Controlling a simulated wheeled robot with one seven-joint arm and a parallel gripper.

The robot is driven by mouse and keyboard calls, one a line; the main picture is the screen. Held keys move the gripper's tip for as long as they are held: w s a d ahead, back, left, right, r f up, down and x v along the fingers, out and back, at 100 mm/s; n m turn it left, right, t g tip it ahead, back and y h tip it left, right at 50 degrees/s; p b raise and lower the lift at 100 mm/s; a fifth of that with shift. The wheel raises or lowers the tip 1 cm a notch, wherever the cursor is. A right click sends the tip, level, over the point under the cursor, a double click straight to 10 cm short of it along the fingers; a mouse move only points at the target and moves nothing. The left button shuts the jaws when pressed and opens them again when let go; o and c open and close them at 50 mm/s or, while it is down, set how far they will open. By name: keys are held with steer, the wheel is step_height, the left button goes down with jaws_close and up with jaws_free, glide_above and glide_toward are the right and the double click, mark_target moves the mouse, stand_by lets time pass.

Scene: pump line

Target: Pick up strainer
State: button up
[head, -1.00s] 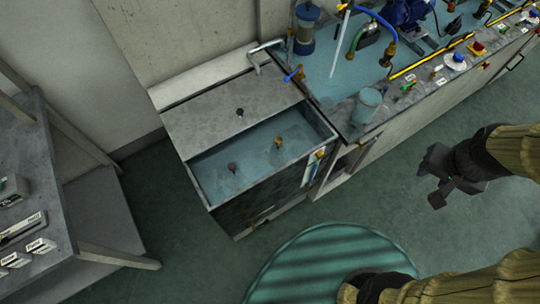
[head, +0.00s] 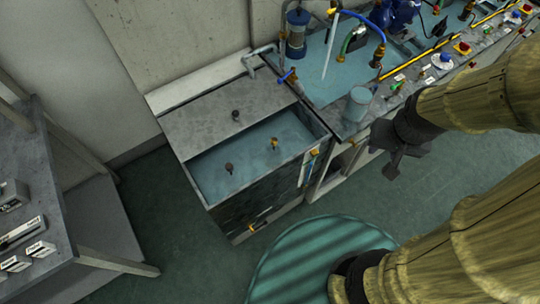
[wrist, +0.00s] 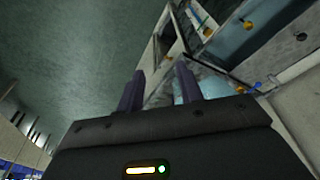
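I cannot tell for sure which thing is the strainer. The open tank (head: 205,203) of blue water holds a small dark round-headed piece (head: 229,168) and a small brass piece (head: 274,143). My gripper (head: 391,163) is in the air right of the tank, in front of the counter and well apart from these pieces. In the wrist view, my gripper's two fingers (wrist: 158,88) are spread with nothing between them. The tank's water (wrist: 236,38) shows at the upper right there.
A counter (head: 338,128) with a clear cup (head: 358,104), hoses, valves and a blue-capped cylinder (head: 297,35) stands right of the tank. A grey bench (head: 60,215) with small labelled boxes is at left. A round striped green platform (head: 300,262) lies in front. Floor between is clear.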

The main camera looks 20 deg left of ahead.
steer(key=shift+o, duration=0.2)
steer(key=shift+o, duration=1.1)
steer(key=w+a+f+n+t+y+b, duration=0.25)
steer(key=w+a+f+n, duration=0.4)
steer(key=w+f, duration=0.35)
steer(key=a+f+n+y, duration=0.2)
steer(key=a, duration=0.2)
steer(key=s+a+f+n+g+y+b, duration=0.1)
steer(key=a+f+n, duration=0.1)
steer(key=a+f, duration=0.1)
steer(key=a+f+n+y+b, duration=0.1)
steer(key=a+f+n+y, duration=0.1)
steer(key=a, duration=0.3)
steer(key=shift+s+f+n+g+y, duration=0.15)
steer(key=shift+f+n+g+y, duration=0.1)
steer(key=shift+f+n+y, duration=0.15)
steer(key=shift+a+r, duration=0.15)
